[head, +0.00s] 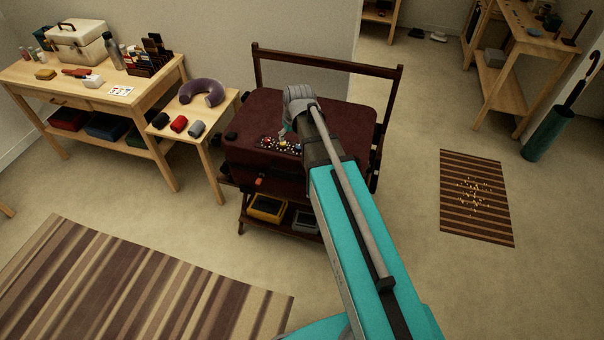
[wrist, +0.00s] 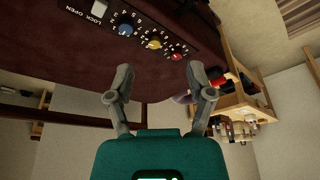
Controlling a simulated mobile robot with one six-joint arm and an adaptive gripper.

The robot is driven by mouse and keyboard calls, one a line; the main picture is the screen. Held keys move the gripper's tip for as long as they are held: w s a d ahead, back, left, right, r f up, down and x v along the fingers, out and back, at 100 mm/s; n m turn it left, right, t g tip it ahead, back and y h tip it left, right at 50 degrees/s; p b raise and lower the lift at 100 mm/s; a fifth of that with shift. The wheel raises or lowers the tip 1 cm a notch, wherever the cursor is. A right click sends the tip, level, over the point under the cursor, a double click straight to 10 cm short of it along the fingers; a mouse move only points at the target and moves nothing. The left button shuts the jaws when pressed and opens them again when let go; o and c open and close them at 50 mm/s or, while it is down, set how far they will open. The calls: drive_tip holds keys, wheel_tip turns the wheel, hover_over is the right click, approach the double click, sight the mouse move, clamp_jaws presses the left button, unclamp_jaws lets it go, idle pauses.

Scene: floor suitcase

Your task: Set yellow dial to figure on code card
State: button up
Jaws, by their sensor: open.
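The maroon suitcase (head: 245,120) lies on a dark wooden rack. Its black lock panel (wrist: 193,47) carries a blue dial (wrist: 126,29), the yellow dial (wrist: 154,42) and a red dial (wrist: 177,56) in a row, with numbers around them too small to read surely. My gripper (wrist: 163,82) is open and empty in the wrist view, its fingers apart and short of the yellow dial. In the head view, my arm partly hides the suitcase, and the gripper's fingers are hard to make out. A white code card (head: 121,91) lies on the left table; its figures are unreadable.
The left wooden table (head: 40,75) holds a cream case (head: 80,45), bottles and small items. A side table (head: 212,112) with a purple neck pillow (head: 202,92) stands close to the suitcase. A yellow tray (head: 267,208) sits on the rack's lower shelf.

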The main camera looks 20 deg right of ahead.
drive_tip(key=s+a+m+g, duration=0.1)
drive_tip(key=s+m+g, duration=0.1)
drive_tip(key=s, duration=1.5)
drive_tip(key=shift+g+h+p, duration=0.35)
drive_tip(key=shift+g+h, duration=0.05)
drive_tip(key=shift+g, duration=0.4)
drive_tip(key=shift+a, duration=0.1)
idle(0.3)
